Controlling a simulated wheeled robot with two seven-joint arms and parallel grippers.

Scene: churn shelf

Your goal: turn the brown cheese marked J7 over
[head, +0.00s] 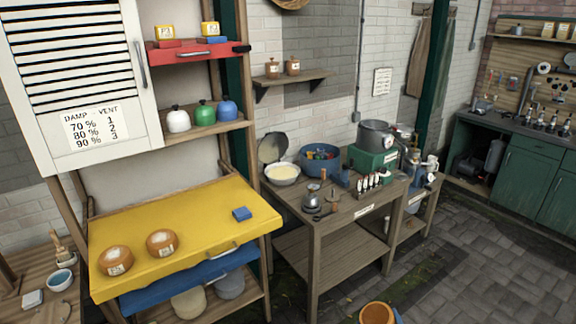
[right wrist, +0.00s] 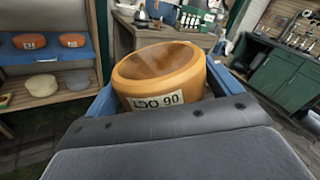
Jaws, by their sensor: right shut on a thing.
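My right gripper (right wrist: 162,88) is shut on an orange-brown round cheese (right wrist: 160,84), with a blue finger at each side of it. Its darker top face looks dished. A white label on its side carries print that looks upside down; I cannot read J7 on it. In the head view this cheese (head: 376,313) shows at the bottom edge, partly cut off, above the paved floor. Two brown cheeses, one at the left (head: 115,261) and one beside it (head: 162,243), lie on the yellow board (head: 190,215); their labels are too small to read. My left gripper is not in view.
The blue board (right wrist: 50,58) below carries two orange cheeses in the right wrist view. A wooden table (head: 330,215) with a pan and several tools stands right of the shelf. Paved floor is free at right.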

